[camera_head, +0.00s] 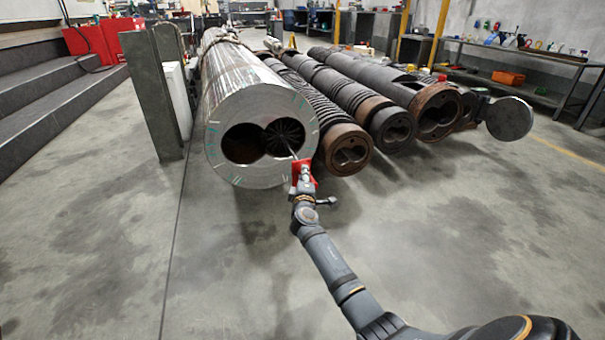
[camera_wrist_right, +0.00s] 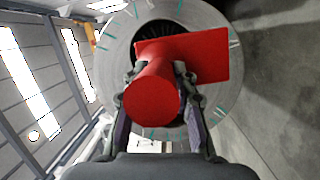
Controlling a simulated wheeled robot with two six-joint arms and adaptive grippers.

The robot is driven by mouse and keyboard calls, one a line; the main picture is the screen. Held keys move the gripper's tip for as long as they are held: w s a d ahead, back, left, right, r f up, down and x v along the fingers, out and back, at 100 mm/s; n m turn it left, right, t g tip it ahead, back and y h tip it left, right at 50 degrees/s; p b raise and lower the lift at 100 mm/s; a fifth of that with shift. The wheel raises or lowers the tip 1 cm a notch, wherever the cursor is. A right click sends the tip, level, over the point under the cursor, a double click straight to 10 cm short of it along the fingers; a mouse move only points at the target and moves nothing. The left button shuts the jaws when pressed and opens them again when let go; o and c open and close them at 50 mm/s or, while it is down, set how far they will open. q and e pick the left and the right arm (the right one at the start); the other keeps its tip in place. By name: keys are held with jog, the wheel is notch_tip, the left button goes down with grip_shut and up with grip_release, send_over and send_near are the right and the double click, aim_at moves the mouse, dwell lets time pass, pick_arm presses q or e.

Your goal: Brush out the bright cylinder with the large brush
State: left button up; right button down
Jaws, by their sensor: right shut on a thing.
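The bright cylinder (camera_head: 262,98) is a large shiny steel barrel with two joined bores in its end face. The large brush (camera_head: 285,134) has dark radial bristles, which show in the mouth of the right bore. Its thin rod leads out to a red handle (camera_head: 304,174). My right gripper (camera_head: 301,180) is shut on the red handle just in front of the barrel's end face. In the right wrist view the red handle (camera_wrist_right: 154,92) sits between the two fingers and covers much of the face. My left gripper is not in view.
Several darker, rusty barrels (camera_head: 349,150) lie to the right of the bright one, close beside it. A grey upright post (camera_head: 152,95) stands at its left. Steps (camera_head: 50,85) are at far left. The floor in front is clear.

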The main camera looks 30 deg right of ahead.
jog(key=shift+r, duration=0.1)
jog(key=shift+s+a+p, duration=0.2)
jog(key=shift+s+p, duration=0.3)
jog(key=shift+s, duration=0.45)
jog(key=shift+s+a, duration=0.2)
jog(key=shift+s, duration=0.7)
jog(key=shift+w, duration=0.1)
jog(key=shift+w+d+f+b, duration=0.15)
jog(key=shift+w+b, duration=0.25)
jog(key=shift+w, duration=0.3)
jog(key=shift+w+d+f+b, duration=0.15)
jog(key=shift+w+b, duration=0.2)
jog(key=shift+w, duration=0.3)
jog(key=shift+w+d+r, duration=0.1)
jog(key=shift+w+r, duration=0.05)
jog(key=shift+w, duration=0.4)
